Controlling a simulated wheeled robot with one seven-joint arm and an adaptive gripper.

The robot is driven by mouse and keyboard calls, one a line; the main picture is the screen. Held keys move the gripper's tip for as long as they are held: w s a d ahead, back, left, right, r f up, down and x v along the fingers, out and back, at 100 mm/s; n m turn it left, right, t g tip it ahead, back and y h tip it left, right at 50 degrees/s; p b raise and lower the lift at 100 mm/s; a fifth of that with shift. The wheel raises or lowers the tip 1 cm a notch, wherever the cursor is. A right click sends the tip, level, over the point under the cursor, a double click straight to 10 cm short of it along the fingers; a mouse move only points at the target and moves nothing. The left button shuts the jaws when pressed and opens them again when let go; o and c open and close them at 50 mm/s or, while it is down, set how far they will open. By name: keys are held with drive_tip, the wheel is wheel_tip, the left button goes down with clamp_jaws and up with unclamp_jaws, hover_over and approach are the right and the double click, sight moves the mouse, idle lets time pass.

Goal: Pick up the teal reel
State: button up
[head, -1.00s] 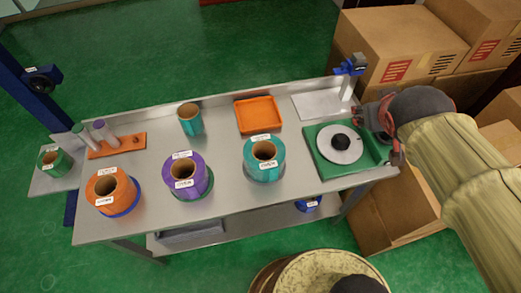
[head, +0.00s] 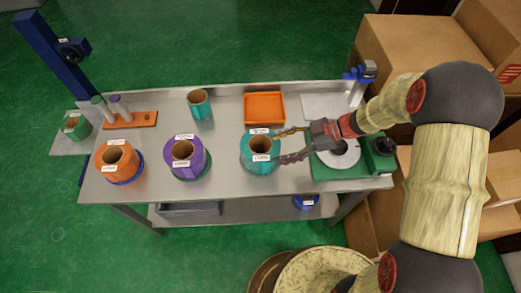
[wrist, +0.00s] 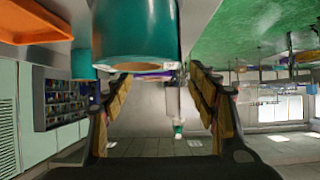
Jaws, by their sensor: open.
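The large teal reel (head: 260,168) stands upright on the grey workbench, with a tan core and white labels on its rim. In the wrist view the teal reel (wrist: 135,28) fills the top centre, just beyond the fingertips. My gripper (head: 279,148) is open and empty, reaching in from the right at the reel. One finger is at the reel's far right edge and the other at its near right side; contact cannot be told. In the wrist view both fingers of my gripper (wrist: 160,74) are spread apart.
A purple reel (head: 199,160) and an orange reel (head: 103,162) stand to the left. A narrower teal roll (head: 200,111) is behind. An orange tray (head: 250,108) lies at the back, and a green-based machine (head: 330,172) is under my arm. Boxes (head: 400,45) stand at right.

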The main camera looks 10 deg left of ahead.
sight(261, 155)
drive_tip(key=x, duration=0.2)
drive_tip(key=shift+s+a+f+b, duration=0.25)
drive_tip(key=shift+s+b, duration=0.05)
drive_tip(key=shift+b, duration=0.1)
drive_tip(key=b+x, duration=0.2)
drive_tip(key=x, duration=0.3)
drive_tip(key=shift+f, duration=0.1)
drive_tip(key=c, duration=0.3)
drive_tip(key=c, duration=1.2)
clamp_jaws()
drive_tip(key=shift+w+r, duration=0.15)
drive_tip(key=shift+r, duration=0.1)
